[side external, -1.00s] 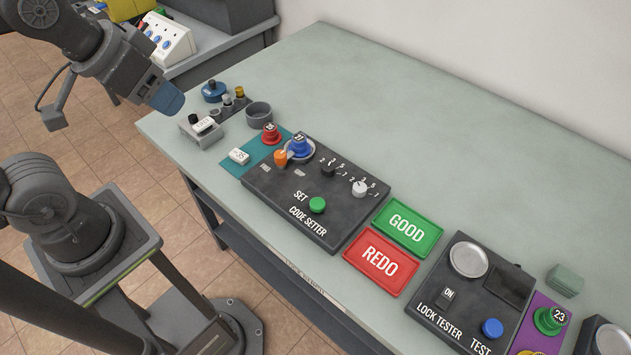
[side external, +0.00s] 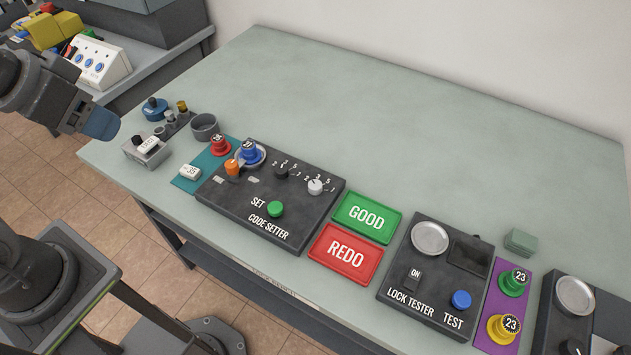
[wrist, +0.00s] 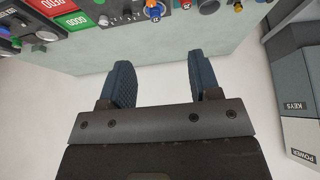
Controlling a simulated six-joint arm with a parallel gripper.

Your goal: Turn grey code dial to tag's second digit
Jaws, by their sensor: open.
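The code setter (side external: 240,222) is a dark box on the table. Its grey dial (side external: 315,186) is a pale knob on the right, with small numbers around it; I cannot tell which number it points to. A black dial (side external: 282,172) sits to its left. A white tag (side external: 190,172) reading 35 lies on the teal mat (side external: 214,160) left of the box. My gripper (side external: 100,122) is at the far left in the side view, away from the dials. In the wrist view my gripper (wrist: 165,78) is open and empty, with the table gear at the top edge.
A green GOOD tray (side external: 367,217) and red REDO tray (side external: 345,254) lie right of the code setter. A lock tester (side external: 425,295) stands further right. Red (side external: 220,145) and blue (side external: 252,153) knobbed parts stand near the dials. The table's back is clear.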

